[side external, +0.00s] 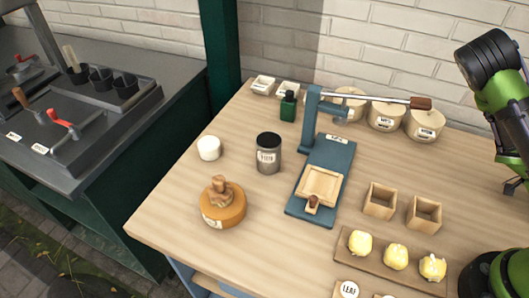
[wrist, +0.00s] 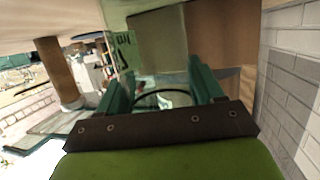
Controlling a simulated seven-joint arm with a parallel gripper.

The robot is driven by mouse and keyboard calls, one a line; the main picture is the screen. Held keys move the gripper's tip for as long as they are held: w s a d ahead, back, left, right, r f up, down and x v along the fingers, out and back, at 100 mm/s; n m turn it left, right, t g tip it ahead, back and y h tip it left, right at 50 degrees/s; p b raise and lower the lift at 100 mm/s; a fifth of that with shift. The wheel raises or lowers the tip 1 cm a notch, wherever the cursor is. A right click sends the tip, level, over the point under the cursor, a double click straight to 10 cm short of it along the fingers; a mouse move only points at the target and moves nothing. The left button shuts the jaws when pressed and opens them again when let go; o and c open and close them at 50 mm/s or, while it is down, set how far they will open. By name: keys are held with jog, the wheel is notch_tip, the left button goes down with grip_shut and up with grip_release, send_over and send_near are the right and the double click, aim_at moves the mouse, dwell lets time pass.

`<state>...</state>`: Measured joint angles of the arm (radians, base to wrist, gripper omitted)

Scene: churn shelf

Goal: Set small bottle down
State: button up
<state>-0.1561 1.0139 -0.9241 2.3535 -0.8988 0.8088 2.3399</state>
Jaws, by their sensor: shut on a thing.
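My gripper (wrist: 154,84) shows in the wrist view with its two teal fingers on either side of a pale green, glassy thing (wrist: 162,98). The thing has a dark curved rim and looks like the small bottle, but its full shape is hidden by the gripper. In the side view my arm stands at the right edge, and the gripper's hold cannot be made out there. A dark green bottle (side external: 288,107) with a black cap stands upright on the wooden table (side external: 165,207), left of the blue press.
The blue press (side external: 327,165) with its long lever stands mid-table. Lidded jars (side external: 386,115) line the wall. A dark tin (side external: 268,153), white jar (side external: 209,148), round wooden mould (side external: 222,203), two wooden boxes (side external: 380,201) and a butter board (side external: 386,270) surround it. Bare wood lies at front left.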

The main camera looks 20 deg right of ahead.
notch_tip(320, 180, up, 22)
jog(key=w+d+r+n+t+h, duration=0.15)
jog(key=w+n+t+h, duration=0.45)
jog(key=w, duration=1.8)
jog(key=w+a+n+t, duration=0.4)
jog(key=w+a, duration=0.2)
jog(key=w, duration=0.4)
jog(key=w+a+n+t, duration=0.3)
jog(key=w+a+t, duration=0.2)
jog(key=w, duration=0.5)
jog(key=w+a+f+n+t+y, duration=0.2)
jog(key=w+a+n+t, duration=0.2)
jog(key=w+a, duration=0.5)
jog(key=w+a+f+n+t+y, duration=0.15)
jog(key=w+a+n+t, duration=0.35)
jog(key=a, duration=0.9)
jog(key=w+a+r+n+t+y, duration=0.1)
jog(key=w+a+n+y, duration=0.2)
jog(key=a, duration=1)
jog(key=a+n+t+y, duration=0.2)
jog(key=a+y, duration=0.3)
jog(key=a, duration=0.8)
jog(key=shift+w+f, duration=0.1)
jog(key=shift+f, duration=10.25)
jog(key=shift+f, duration=0.15)
